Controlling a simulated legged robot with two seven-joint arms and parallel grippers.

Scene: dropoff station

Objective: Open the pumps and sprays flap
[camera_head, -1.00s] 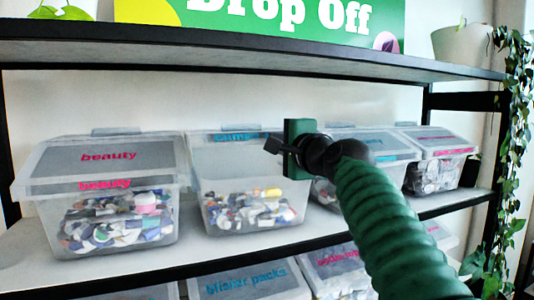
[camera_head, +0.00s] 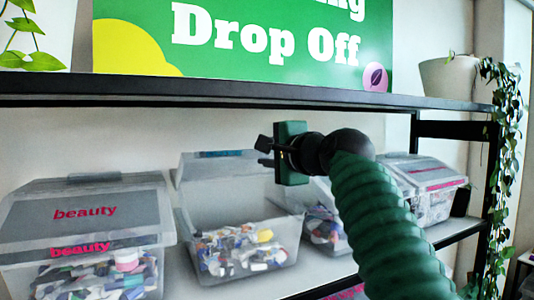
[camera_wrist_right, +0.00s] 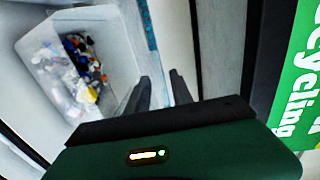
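The pumps and sprays bin (camera_head: 222,265) is the clear bin second from the left in the head view, with small mixed pieces inside. Its flap (camera_head: 215,178) stands raised at the back, and the bin's top is open. In the right wrist view the open bin (camera_wrist_right: 112,28) is at upper left, with a strip of teal lettering on the flap (camera_wrist_right: 149,25) along its edge. My right gripper (camera_head: 264,152) is in front of the raised flap's upper right part, fingers apart and empty. Its fingers also show in the wrist view (camera_wrist_right: 160,88). My left gripper is out of view.
The beauty bin (camera_head: 85,212) stands closed to the left. Other bins (camera_head: 425,172) stand to the right, partly behind my right arm. An upper shelf (camera_head: 200,92) runs close above my right gripper. A green Drop Off sign (camera_head: 130,25) and a plant pot (camera_head: 447,78) stand on it.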

